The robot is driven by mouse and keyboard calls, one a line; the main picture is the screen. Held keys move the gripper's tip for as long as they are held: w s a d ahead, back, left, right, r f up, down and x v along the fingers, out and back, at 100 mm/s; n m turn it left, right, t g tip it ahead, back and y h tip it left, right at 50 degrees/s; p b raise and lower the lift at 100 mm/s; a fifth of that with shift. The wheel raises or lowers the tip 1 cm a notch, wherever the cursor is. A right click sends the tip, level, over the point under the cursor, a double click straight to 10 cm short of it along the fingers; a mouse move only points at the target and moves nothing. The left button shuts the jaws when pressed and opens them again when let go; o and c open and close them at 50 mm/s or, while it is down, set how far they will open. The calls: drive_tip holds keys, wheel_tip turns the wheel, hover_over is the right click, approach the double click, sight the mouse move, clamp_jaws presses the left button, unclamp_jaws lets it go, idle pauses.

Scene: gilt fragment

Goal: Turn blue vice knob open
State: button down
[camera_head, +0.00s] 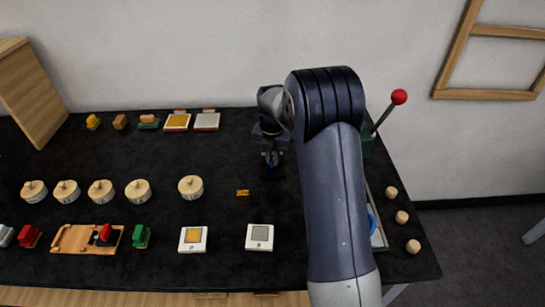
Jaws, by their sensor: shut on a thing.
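My gripper (270,154) points down over the back middle of the black table.
Round wooden lidded pots (138,191) stand in a row at left. White square pads (193,239) lie in front, and a small orange piece (243,193) lies near the middle. A red-knobbed lever (399,97) rises at back right. Wooden balls (402,217) sit near the right edge.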

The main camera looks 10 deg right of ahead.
sight(272, 159)
idle(0.4)
drive_tip(key=c, duration=1.5)
unclamp_jaws()
drive_tip(key=shift+r, duration=0.15)
wheel_tip(272, 159, up, 11)
drive_tip(key=shift+f+b, duration=0.2)
drive_tip(key=shift+b, duration=0.2)
wheel_tip(272, 159, down, 11)
drive_tip(key=shift+r+p, duration=0.1)
drive_tip(key=shift+p, duration=0.35)
